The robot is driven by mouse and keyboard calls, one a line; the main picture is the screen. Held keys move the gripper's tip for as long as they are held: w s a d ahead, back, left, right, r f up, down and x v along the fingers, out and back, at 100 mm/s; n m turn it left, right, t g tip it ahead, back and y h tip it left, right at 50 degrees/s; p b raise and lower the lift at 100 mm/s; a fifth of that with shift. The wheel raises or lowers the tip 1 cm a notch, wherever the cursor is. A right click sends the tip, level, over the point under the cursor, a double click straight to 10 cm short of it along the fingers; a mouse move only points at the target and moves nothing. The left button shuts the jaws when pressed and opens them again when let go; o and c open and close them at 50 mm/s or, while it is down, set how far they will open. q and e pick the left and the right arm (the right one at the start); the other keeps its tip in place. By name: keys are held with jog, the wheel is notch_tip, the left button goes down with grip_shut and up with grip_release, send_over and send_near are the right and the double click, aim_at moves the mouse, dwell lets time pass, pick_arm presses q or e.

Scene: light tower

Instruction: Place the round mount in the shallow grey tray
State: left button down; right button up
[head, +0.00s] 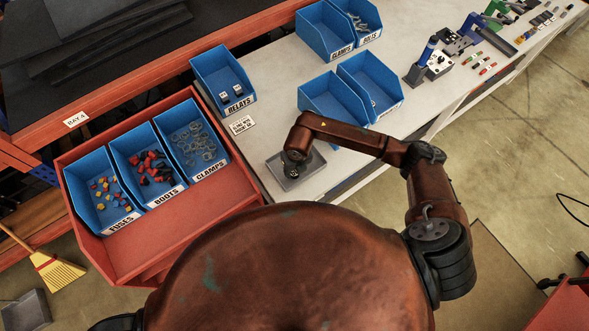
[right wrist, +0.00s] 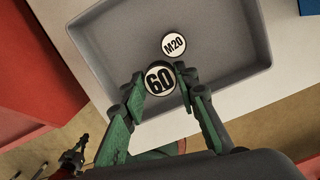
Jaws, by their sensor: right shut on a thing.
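The shallow grey tray (head: 309,172) lies on the pale bench top near the red rack. It fills much of the right wrist view (right wrist: 232,38). My right gripper (right wrist: 160,80) is shut on a round dark piece marked 60 (right wrist: 158,82), which I take as the round mount. The held piece is over the tray floor near one side; I cannot tell if it touches. A second round piece marked M20 (right wrist: 174,46) is just beyond it, within the tray's outline. In the head view my right wrist hides part of the tray. My left gripper is out of view.
A red rack (head: 190,232) with blue bins of fuses, boots and clamps stands left of the tray. A blue relays bin (head: 222,74) and more blue bins (head: 333,98) stand behind. Tools (head: 430,58) line the far right bench. A small sign (head: 242,125) lies behind the tray.

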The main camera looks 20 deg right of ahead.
aim_at(296, 175)
jog(key=o, duration=0.7)
jog(key=shift+f, duration=0.2)
jog(key=o, duration=0.5)
jog(key=shift+r, duration=0.1)
jog(key=shift+c, duration=0.2)
jog(key=shift+r, duration=0.55)
notch_tip(296, 175, up, 11)
jog(key=s+b, duration=0.1)
jog(key=shift+s+d, duration=0.15)
jog(key=shift+s, duration=0.05)
